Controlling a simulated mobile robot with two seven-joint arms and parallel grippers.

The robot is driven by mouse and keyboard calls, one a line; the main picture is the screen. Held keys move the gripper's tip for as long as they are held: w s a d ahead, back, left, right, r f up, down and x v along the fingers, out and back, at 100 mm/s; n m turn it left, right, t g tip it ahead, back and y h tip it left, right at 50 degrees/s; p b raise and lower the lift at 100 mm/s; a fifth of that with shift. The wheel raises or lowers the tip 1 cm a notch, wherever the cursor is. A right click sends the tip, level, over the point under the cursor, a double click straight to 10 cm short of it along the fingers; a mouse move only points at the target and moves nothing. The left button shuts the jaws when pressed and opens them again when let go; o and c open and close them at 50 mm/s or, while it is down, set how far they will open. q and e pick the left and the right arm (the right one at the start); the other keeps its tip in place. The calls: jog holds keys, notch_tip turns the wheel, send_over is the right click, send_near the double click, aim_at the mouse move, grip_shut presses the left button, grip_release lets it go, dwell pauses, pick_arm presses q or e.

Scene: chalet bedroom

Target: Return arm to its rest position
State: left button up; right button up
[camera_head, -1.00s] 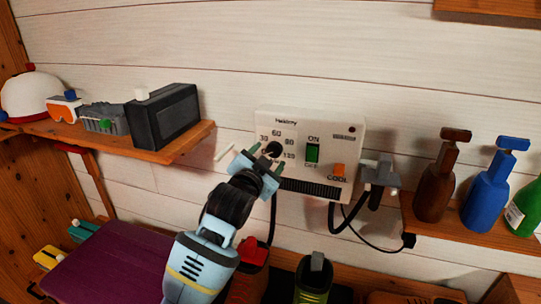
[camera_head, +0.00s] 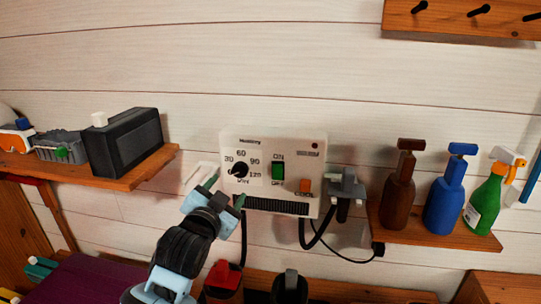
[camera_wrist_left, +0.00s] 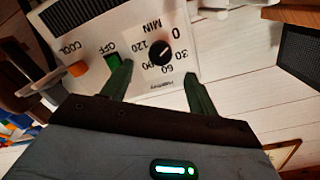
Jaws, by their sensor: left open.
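My left gripper (camera_head: 225,192) is open and empty in the head view, just below and left of the dial on a white wall-mounted heater box (camera_head: 230,148). In the left wrist view its two green fingers (camera_wrist_left: 158,88) are spread apart in front of the box's panel (camera_wrist_left: 140,60). The black dial (camera_head: 239,170) is clear of the fingers, and it also shows between them in the wrist view (camera_wrist_left: 161,53). The panel has a green switch (camera_head: 278,171) and an orange COOL button (camera_head: 306,186). My right gripper is not in view.
A wooden shelf (camera_head: 140,178) at left holds a black box (camera_head: 125,142). A right shelf (camera_head: 410,232) holds brown (camera_head: 397,195), blue (camera_head: 444,202) and green (camera_head: 486,200) spray bottles. A grey nozzle (camera_head: 346,186) with a cable hangs beside the heater.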

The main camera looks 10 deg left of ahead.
pick_arm(q)
jog(key=s+f+n+g, duration=0.1)
jog(key=s+f+g, duration=0.1)
jog(key=s+f, duration=0.8)
jog(key=s+f+n+g, duration=0.1)
jog(key=s+f+g, duration=0.15)
jog(key=f, duration=1.35)
jog(key=s+f+n+g, duration=0.1)
jog(key=s+f, duration=0.6)
jog(key=s, duration=0.4)
jog(key=s+a+f+n+g+h, duration=0.1)
jog(key=s+f+n+g, duration=0.1)
jog(key=s+f, duration=0.5)
jog(key=s, duration=0.4)
jog(key=shift+s+a+f, duration=0.25)
jog(key=shift+f, duration=0.15)
